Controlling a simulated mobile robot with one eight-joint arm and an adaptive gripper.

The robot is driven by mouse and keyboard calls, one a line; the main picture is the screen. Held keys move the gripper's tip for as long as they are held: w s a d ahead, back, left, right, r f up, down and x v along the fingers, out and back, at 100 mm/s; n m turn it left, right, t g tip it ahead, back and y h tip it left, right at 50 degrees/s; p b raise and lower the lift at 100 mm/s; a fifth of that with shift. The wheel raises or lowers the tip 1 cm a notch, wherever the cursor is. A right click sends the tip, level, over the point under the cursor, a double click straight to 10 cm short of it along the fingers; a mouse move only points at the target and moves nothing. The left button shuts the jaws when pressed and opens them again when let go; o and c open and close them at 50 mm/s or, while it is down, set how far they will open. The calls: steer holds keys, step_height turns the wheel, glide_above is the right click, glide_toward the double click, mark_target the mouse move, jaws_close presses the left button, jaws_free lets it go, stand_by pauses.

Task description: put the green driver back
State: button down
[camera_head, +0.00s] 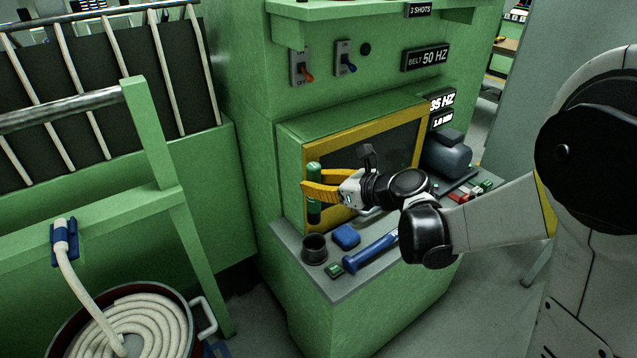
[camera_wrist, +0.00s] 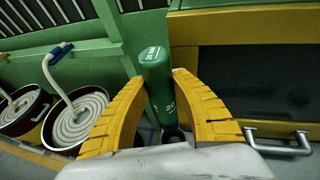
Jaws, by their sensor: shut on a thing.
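The green driver (camera_head: 314,176) stands upright between the yellow fingers of my gripper (camera_head: 318,189). My gripper is shut on it. In the wrist view the green driver (camera_wrist: 153,66) shows its rounded top with a white "20" marking, between the two yellow fingers (camera_wrist: 157,90). In the head view its dark lower part hangs just above a dark round cup (camera_head: 314,249) on the grey bench top (camera_head: 345,283). The lower end looks clear of the cup. In the wrist view the driver's lower end is partly hidden by my gripper.
A blue block (camera_head: 346,236), a blue-handled tool (camera_head: 371,252) and a small green block (camera_head: 334,269) lie near the cup. Behind stands a yellow-framed dark panel (camera_head: 385,158). A bin of coiled hose (camera_head: 130,330) is at lower left. A dark motor (camera_head: 447,155) stands further back.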

step_height(320, 180, down, 13)
steer(key=b, duration=1.1)
steer(key=shift+r, duration=0.1)
steer(key=c, duration=1.1)
jaws_free()
glide_toward(319, 222)
steer(key=shift+s+d+r, duration=0.1)
steer(key=shift+s+d, duration=0.15)
steer(key=shift+d, duration=0.05)
